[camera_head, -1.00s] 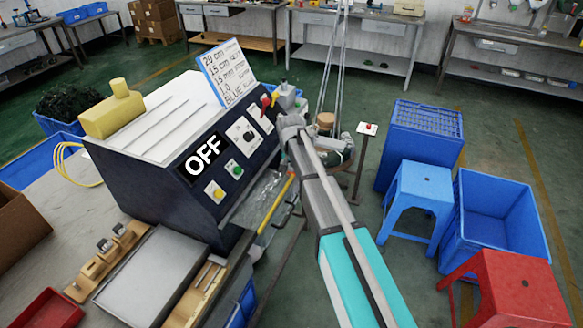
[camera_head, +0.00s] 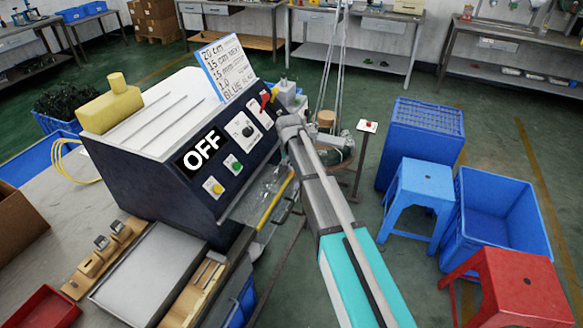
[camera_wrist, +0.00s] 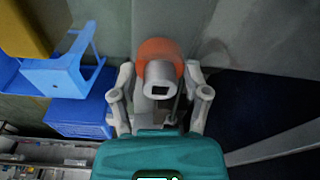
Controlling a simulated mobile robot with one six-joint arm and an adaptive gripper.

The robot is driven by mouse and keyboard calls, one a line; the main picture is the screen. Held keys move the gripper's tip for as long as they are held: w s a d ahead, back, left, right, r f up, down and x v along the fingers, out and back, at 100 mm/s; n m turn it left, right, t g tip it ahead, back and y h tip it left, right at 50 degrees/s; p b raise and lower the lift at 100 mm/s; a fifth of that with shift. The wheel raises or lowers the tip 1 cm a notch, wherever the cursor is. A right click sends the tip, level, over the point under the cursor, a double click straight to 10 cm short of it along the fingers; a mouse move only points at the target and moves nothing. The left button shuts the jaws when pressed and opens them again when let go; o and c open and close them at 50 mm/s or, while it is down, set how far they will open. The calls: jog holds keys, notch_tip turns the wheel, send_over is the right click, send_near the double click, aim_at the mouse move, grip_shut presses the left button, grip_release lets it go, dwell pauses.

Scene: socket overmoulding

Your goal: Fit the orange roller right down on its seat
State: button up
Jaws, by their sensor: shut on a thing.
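In the wrist view the orange roller (camera_wrist: 153,50) shows as an orange disc behind a pale grey round end with a dark square hole. It lies between the two grey fingers of my gripper (camera_wrist: 162,82), which are shut on it. In the head view my arm reaches to the right front of the dark machine (camera_head: 150,185), and its end hides the fingers and the roller. I cannot make out the roller's seat in either view, nor whether the roller touches anything.
The machine shows an OFF sign (camera_head: 202,152), knobs and buttons beside my arm's end. A yellow bar (camera_head: 275,200) runs below its panel. A hanging stand (camera_head: 338,150) is just right of my arm. Blue crates (camera_head: 500,215), a blue stool (camera_head: 419,195) and a red stool (camera_head: 520,285) stand further right.

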jog(key=shift+f+b, duration=0.45)
jog(key=shift+f, duration=0.05)
jog(key=o, duration=1.2)
jog(key=shift+o, duration=0.2)
jog(key=shift+r, duration=0.2)
notch_tip(320, 180, up, 9)
jog(key=p, duration=0.9)
jog(key=shift+r, duration=0.1)
jog(key=s+d+n, duration=0.1)
jog(key=s+d, duration=0.9)
jog(key=s, duration=0.3)
jog(key=s+d+g, duration=0.1)
jog(key=s+d, duration=1)
jog(key=s, duration=0.1)
jog(key=shift+s+n, duration=0.4)
